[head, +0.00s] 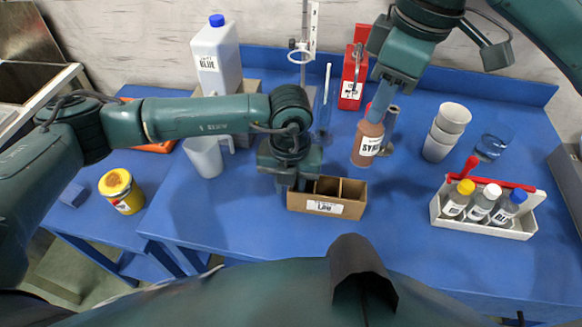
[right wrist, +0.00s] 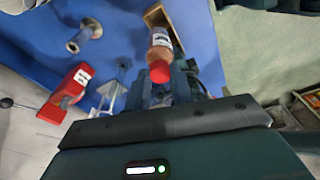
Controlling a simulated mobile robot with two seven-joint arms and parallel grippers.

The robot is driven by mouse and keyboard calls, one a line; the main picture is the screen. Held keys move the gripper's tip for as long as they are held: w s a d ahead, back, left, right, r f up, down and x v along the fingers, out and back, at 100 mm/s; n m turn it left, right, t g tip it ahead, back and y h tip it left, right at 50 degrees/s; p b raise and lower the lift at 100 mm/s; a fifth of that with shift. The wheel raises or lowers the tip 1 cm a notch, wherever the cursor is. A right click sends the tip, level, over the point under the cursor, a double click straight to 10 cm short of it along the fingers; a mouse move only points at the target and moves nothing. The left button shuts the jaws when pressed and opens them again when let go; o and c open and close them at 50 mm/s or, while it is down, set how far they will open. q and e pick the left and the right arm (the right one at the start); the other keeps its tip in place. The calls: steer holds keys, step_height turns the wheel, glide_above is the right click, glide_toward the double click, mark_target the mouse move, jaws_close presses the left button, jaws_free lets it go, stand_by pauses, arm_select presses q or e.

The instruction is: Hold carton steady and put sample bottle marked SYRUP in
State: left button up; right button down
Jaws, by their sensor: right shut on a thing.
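The brown sample bottle marked SYRUP (head: 366,146) is nearly upright, behind and right of the carton in the head view. My right gripper (head: 377,106) is shut on its upper part. In the right wrist view the bottle (right wrist: 160,46) shows its red cap (right wrist: 159,72). The open cardboard carton (head: 322,207) has dividers and a label on its front; it also shows partly in the right wrist view (right wrist: 155,17). My left gripper (head: 290,183) points down at the carton's left end. Its fingertips are hidden, so its grip is unclear.
A white caddy (head: 482,226) with several capped bottles stands right of the carton. Stacked white cups (head: 440,142) and a clear blue glass (head: 492,145) stand behind it. A grey stand (head: 390,130) is close to the syrup bottle. A jug (head: 205,158) is at left. The table front is clear.

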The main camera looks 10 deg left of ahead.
arm_select(q)
steer(key=shift+f, duration=0.65)
steer(key=shift+c, duration=0.5)
jaws_close()
